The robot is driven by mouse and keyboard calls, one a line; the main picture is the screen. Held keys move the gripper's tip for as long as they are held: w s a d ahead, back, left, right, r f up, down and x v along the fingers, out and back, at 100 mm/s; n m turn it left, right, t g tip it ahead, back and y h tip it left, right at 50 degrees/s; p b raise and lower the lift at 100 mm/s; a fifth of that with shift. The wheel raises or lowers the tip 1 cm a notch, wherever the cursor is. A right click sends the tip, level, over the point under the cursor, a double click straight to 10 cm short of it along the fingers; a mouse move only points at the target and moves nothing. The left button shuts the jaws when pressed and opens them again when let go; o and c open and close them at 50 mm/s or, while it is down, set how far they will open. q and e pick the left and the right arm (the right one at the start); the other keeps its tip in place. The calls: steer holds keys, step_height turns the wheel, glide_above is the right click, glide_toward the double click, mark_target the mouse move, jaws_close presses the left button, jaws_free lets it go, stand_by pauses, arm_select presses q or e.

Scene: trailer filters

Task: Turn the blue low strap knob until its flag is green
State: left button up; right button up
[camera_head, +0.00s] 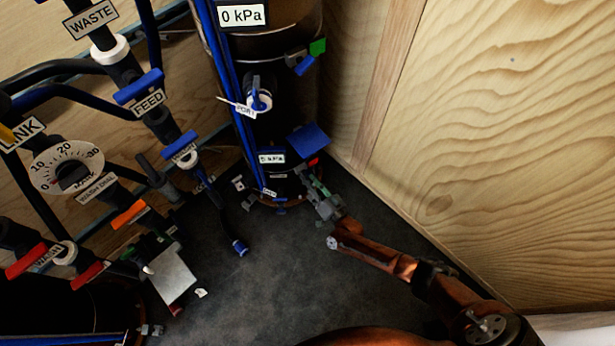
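The dark filter vessel (283,100) stands upright in the corner at centre top. Its low strap carries a small red flag (313,162). My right gripper (311,180) reaches in from the lower right, with its fingertips just below this flag. The blue low strap knob cannot be made out clearly; the fingers seem to cover that spot. I cannot tell whether they touch the knob or are shut on it. The upper strap has a green flag (318,47) with a blue knob (305,66) beneath it. My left gripper is not in view.
A blue square plate (309,140) sits just above the red flag. The wooden wall (480,130) is close on the right. Pipes with coloured handles and a dial (68,167) fill the left. The dark floor (270,290) in front is mostly clear.

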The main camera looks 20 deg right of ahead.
steer(key=shift+w, duration=0.15)
steer(key=shift+c, duration=0.3)
jaws_close()
